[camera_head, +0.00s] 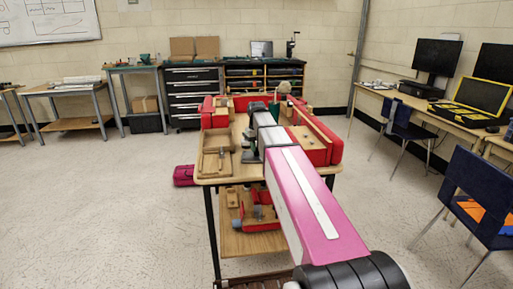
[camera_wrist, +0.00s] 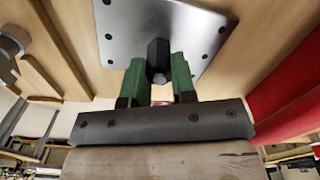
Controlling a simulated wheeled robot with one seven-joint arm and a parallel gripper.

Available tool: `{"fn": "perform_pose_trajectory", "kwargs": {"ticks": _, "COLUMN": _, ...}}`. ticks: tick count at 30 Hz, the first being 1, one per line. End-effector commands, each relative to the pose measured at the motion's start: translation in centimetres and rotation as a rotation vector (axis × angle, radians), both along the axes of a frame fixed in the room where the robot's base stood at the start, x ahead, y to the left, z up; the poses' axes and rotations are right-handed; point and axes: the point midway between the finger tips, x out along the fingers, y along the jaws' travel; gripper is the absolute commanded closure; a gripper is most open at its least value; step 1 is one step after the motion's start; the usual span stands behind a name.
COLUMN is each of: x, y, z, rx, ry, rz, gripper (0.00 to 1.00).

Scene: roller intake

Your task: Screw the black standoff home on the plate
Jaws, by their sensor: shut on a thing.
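The black standoff (camera_wrist: 158,48) shows in the wrist view as a dark hexagonal post against the grey metal plate (camera_wrist: 122,35). The plate has small holes around its edges. My gripper (camera_wrist: 158,62) has its green fingers on either side of the standoff and is shut on it. The standoff looks roughly square to the plate; how deep it sits is hidden. In the head view my arm reaches over the wooden table (camera_head: 210,181), and the standoff and plate cannot be made out.
Red-sided wooden fixtures (camera_head: 312,146) stand on the table's right side. A wooden tray (camera_head: 215,163) lies at its left. A lower shelf (camera_head: 248,243) holds red and grey parts. A dark chair (camera_head: 476,195) stands at the right. The floor at left is mostly clear.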

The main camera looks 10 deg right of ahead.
Motion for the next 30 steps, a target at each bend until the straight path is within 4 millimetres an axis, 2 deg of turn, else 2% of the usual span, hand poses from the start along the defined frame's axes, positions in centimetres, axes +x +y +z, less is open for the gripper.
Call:
{"fn": "perform_pose_trajectory", "kwargs": {"ticks": 11, "x": 0.0, "y": 0.0, "z": 0.0, "rx": 0.000, "ry": 0.000, "rz": -0.084, "gripper": 1.00}}
{"fn": "perform_pose_trajectory", "kwargs": {"ticks": 12, "x": 0.0, "y": 0.0, "z": 0.0, "rx": 0.000, "ry": 0.000, "rz": -0.084, "gripper": 0.72}}
{"fn": "perform_pose_trajectory", "kwargs": {"ticks": 15, "x": 0.0, "y": 0.0, "z": 0.0, "rx": 0.000, "ry": 0.000, "rz": -0.083, "gripper": 0.46}}
{"fn": "perform_pose_trajectory", "kwargs": {"ticks": 25, "x": 0.0, "y": 0.0, "z": 0.2, "rx": 0.000, "ry": 0.000, "rz": -0.080, "gripper": 0.46}}
{"fn": "perform_pose_trajectory", "kwargs": {"ticks": 30, "x": 0.1, "y": 0.0, "z": 1.9, "rx": 0.000, "ry": -0.002, "rz": -0.080, "gripper": 0.46}}
